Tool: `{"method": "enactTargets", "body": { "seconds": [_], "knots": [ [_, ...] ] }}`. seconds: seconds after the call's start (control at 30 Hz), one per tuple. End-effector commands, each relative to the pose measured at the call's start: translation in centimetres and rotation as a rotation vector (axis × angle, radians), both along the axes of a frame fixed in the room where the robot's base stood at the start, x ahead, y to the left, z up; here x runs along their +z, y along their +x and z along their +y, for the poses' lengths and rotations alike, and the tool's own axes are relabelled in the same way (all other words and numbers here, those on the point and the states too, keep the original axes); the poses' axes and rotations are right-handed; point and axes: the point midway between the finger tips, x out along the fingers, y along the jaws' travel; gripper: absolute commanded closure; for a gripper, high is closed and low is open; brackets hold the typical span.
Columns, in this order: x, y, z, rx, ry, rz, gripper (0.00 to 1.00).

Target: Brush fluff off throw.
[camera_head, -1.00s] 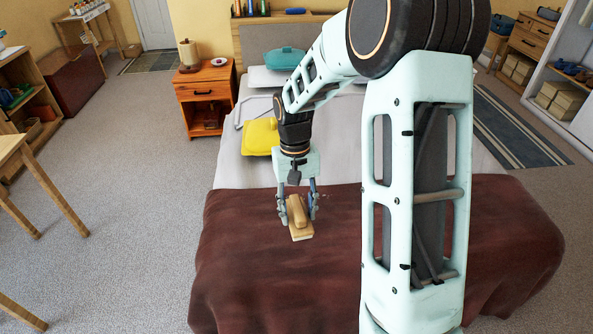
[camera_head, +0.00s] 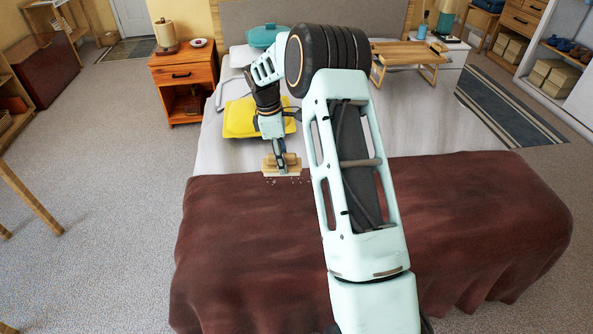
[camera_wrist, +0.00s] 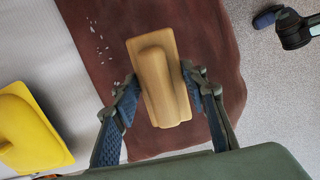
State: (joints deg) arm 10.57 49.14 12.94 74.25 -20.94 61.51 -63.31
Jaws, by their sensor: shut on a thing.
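My gripper (camera_head: 280,154) is shut on a wooden brush (camera_head: 283,170). In the wrist view the brush (camera_wrist: 158,78) sits between the two fingers (camera_wrist: 163,92), its long handle ridge facing the camera. The dark red-brown throw (camera_head: 250,250) covers the foot of the bed. In the head view the brush is at the throw's far edge, beside the pale sheet; I cannot tell whether it touches the cloth. White fluff (camera_wrist: 97,38) lies in small bits on the throw near its edge, left of the brush in the wrist view. The brush's underside is hidden.
A wooden bed tray (camera_head: 410,53) stands farther right. A wooden nightstand (camera_head: 183,75) is left of the bed. Most of the throw is bare.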

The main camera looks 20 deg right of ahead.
Motion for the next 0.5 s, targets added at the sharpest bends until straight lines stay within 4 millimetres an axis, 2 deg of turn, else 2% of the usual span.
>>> {"method": "enactTargets", "body": {
  "seconds": [0.03,0.5],
  "knots": [
    [-1.6,0.8,-0.6,0.061,0.0,-0.001,0.86],
    [-9.1,6.9,-5.7,0.676,-0.002,-0.002,0.86]
  ]
}}
